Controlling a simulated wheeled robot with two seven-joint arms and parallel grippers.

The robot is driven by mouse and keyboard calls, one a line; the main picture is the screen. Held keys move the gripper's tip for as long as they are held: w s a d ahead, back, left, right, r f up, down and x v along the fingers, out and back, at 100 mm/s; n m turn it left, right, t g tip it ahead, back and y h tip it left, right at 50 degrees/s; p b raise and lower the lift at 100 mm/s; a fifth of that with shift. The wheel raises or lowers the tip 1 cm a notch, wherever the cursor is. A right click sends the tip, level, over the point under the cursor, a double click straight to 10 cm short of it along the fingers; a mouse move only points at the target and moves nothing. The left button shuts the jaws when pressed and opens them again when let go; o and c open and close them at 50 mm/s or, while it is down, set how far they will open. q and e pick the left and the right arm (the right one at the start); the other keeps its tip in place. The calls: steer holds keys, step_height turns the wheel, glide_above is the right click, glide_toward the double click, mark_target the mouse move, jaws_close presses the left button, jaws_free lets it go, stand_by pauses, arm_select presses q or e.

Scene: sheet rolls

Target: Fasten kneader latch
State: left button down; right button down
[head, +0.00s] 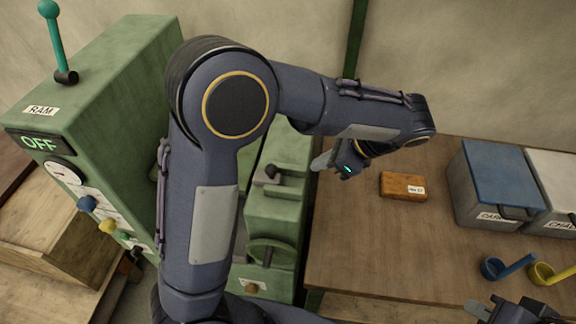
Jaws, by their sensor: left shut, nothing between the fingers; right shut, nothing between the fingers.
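The green machine (120,80) fills the left side, with a "RAM" label, a display reading "OFF" and a teal lever (53,35) standing on its top. A lower green part (262,222) of it has a dark-knobbed handle (272,172) on top and a green handwheel (272,251). I cannot tell for certain which part is the latch. My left gripper (322,161) is shut and empty, to the right of the dark knob and apart from it. My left arm crosses in front of the machine and hides its middle. My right gripper (478,310) is shut and empty at the bottom right edge.
A wooden table (360,240) on the right carries an orange-brown block (403,186), a blue-lidded bin (500,172), a white-lidded bin (555,180), a blue scoop (508,265) and a yellow scoop (550,273). The table's left middle is clear. Wooden steps (50,240) lie at lower left.

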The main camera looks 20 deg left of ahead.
mark_target(269, 169)
arm_select(q)
steer(key=x, duration=0.5)
steer(key=shift+a+f+p, duration=0.3)
steer(key=shift+p, duration=0.05)
steer(key=shift+s+a+f+p, duration=0.1)
steer(key=shift+a+f+p, duration=0.15)
steer(key=shift+a, duration=0.75)
steer(key=shift+s+a+f+p, duration=0.1)
steer(key=shift+a+f+p, duration=0.15)
steer(key=shift+a, duration=0.75)
steer(key=a, duration=0.2)
steer(key=s+a, duration=0.1)
steer(key=a, duration=0.1)
steer(key=shift+a, duration=0.25)
steer(key=shift+d, duration=0.1)
